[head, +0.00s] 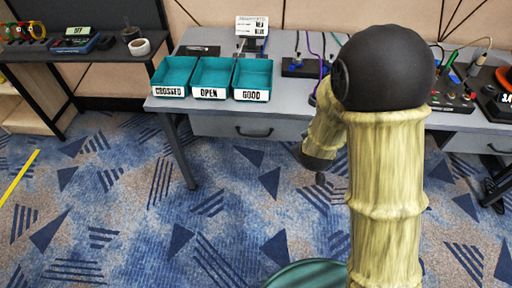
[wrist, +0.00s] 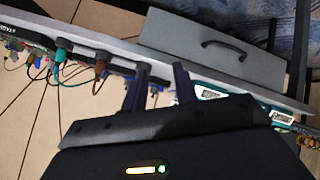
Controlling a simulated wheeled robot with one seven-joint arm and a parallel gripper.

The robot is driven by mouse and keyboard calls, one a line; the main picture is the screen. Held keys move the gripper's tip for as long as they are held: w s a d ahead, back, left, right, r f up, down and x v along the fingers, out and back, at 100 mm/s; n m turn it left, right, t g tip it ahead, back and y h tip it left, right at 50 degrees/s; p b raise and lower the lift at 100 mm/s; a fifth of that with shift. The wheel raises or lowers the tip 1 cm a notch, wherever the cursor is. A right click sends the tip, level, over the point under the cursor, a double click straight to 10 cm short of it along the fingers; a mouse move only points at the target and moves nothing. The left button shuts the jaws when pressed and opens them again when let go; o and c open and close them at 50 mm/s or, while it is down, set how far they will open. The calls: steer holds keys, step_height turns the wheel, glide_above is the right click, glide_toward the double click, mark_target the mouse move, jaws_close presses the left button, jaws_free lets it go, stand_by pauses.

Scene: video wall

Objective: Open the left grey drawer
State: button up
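The left grey drawer (head: 220,125) is under the desk top and looks shut, with a dark bar handle (head: 252,133) on its front. In the wrist view the drawer front (wrist: 190,35) is at the upper right, tilted and upside down, with its curved handle (wrist: 224,48) in clear sight. My gripper (wrist: 162,78) shows two dark fingers spread apart with nothing seen between them. It is apart from the handle. In the head view the end of my arm is to the right of the handle, in front of the desk; its fingers cannot be made out there.
Three teal bins (head: 210,76) stand on the left of the grey desk top (head: 300,100). Cables and small devices (head: 302,66) lie further right. A desk leg (head: 180,150) stands left of the drawer. The carpet (head: 130,220) in front is clear. A dark shelf (head: 85,50) is at left.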

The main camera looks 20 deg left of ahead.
mark_target(255, 136)
steer(key=s+a+f+n+t+y+b, duration=0.1)
steer(key=s+a+f+n+t+b, duration=0.1)
steer(key=a+f+n+t+b, duration=0.2)
steer(key=s+a+f+n+t+y+b, duration=0.2)
steer(key=a+f+n+t+b, duration=0.3)
steer(key=a+f+b, duration=0.8)
step_height(255, 136, down, 4)
steer(key=a+n, duration=0.1)
steer(key=n, duration=0.2)
steer(key=shift+y, duration=0.3)
steer(key=b+x, duration=0.4)
steer(key=x, duration=1.3)
steer(key=shift+w, duration=0.2)
steer(key=shift+c, duration=0.2)
jaws_close()
